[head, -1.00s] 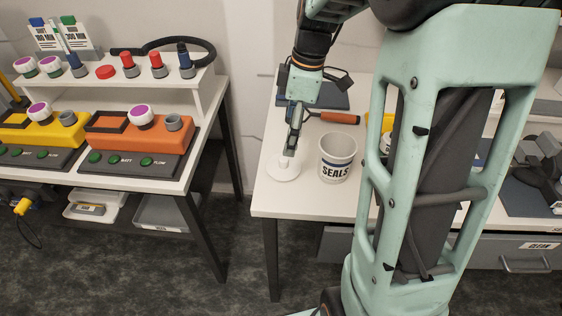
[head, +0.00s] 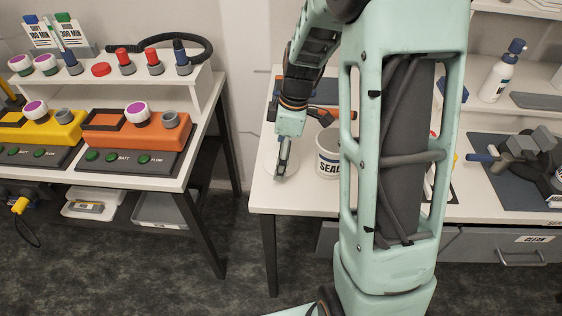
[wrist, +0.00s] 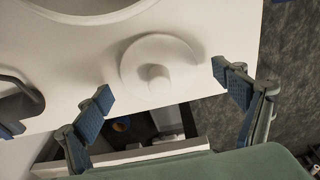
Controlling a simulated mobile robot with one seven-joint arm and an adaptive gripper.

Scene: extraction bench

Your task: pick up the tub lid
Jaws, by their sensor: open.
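The tub lid (wrist: 178,58) is a white disc with a raised round knob in its middle. It lies flat on the white bench top near the edge. In the head view the lid (head: 270,160) is partly hidden behind my gripper (head: 283,160). In the wrist view my gripper (wrist: 164,86) is open and empty, with one blue-padded finger to each side of the lid's knob. I cannot tell how high the fingertips are above the lid. The white tub marked SEALS (head: 328,168) stands upright just right of the lid, partly hidden by my arm.
The tub's rim (wrist: 88,18) is close to the lid in the wrist view. An orange-handled tool (head: 322,112) lies behind. A separate bench with orange (head: 120,136) and yellow (head: 66,126) units stands left, across a gap.

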